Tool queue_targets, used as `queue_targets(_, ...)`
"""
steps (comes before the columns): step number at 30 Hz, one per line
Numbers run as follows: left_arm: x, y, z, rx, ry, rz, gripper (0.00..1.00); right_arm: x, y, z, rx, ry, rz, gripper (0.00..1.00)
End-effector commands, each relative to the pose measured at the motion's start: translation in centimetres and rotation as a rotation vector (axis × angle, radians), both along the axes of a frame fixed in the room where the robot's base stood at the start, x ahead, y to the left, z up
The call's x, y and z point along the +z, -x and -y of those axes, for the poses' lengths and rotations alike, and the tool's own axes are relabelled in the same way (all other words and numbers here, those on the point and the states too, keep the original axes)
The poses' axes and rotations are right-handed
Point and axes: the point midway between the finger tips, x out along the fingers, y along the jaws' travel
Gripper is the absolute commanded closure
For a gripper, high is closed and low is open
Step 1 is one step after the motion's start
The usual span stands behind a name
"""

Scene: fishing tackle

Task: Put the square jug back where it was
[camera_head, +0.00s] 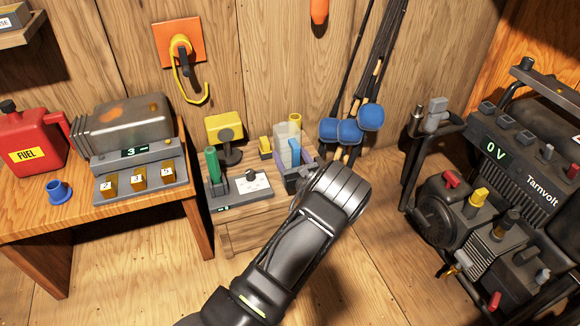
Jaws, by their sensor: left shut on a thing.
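A pale, see-through, square-sided vessel (285,136), which looks like the square jug, stands upright at the right back of the small wooden cabinet (245,230). A blue piece shows in or beside it. My left gripper (297,178) is at its lower front right, shut on it as far as I can see. My own wrist hides much of the fingers and the jug's base, so I cannot tell if the base touches the cabinet top. My right gripper is not in view.
The cabinet top also holds a green cylinder (214,164), a yellow lamp-like device (225,130) and a white dial panel (252,182). A red fuel can (28,142) and blue cup (59,191) stand left.

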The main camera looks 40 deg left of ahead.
Motion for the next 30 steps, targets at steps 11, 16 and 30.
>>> queue_targets(11, -4.4, 0.0, 0.0, 0.0, -0.001, 0.001, 0.93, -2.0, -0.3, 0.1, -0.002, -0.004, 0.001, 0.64)
queue_targets(16, -4.3, 0.0, 0.0, 0.0, -0.001, 0.001, 0.93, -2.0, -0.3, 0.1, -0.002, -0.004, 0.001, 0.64)
queue_targets(30, -4.7, 0.0, 0.0, 0.0, 0.001, -0.001, 0.1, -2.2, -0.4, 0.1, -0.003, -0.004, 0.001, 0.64)
